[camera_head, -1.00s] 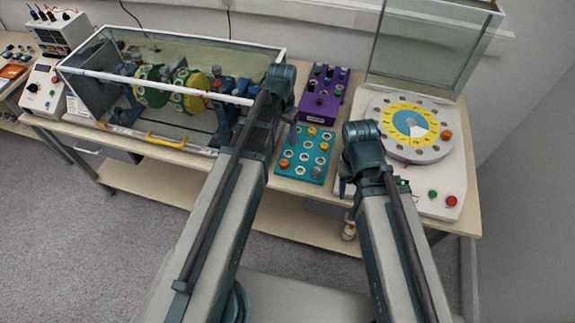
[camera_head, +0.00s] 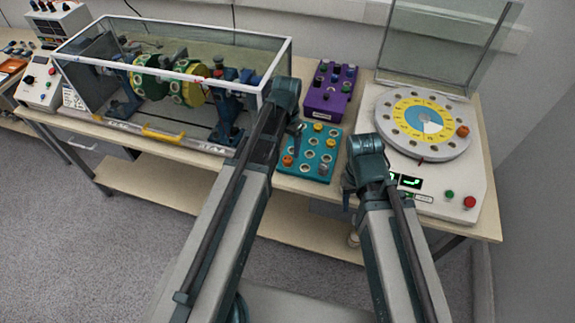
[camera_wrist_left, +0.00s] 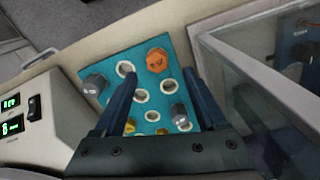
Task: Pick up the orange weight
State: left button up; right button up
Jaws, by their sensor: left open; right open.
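The orange weight (camera_head: 288,160) is a small hexagonal piece at the left front of the teal weight tray (camera_head: 297,172). It also shows near the top of the left wrist view (camera_wrist_left: 157,60), where the tray (camera_wrist_left: 110,111) fills the middle. My left gripper (camera_head: 298,129) hangs over the tray. In the left wrist view its two fingers (camera_wrist_left: 160,75) are spread, with the orange weight showing beyond and between the tips. Nothing is between the jaws. My right gripper (camera_head: 349,185) is at the white machine's left edge, mostly hidden behind its own arm.
Other grey and yellow weights sit in the tray beside empty holes. A purple box (camera_head: 329,90) stands behind it. A glass-walled tank (camera_head: 240,90) is to the left. A white machine (camera_head: 455,185) with a dial disc (camera_head: 424,119) and raised clear cover is to the right, carrying another orange piece (camera_head: 462,131).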

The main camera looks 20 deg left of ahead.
aim_at(287, 160)
pick_arm(q)
jog(key=f+b, duration=0.3)
jog(key=s+f+b, duration=0.1)
jog(key=f+b, duration=0.1)
jog(key=shift+d+f, duration=0.1)
jog(key=shift+f, duration=0.05)
grip_shut()
dwell(0.4)
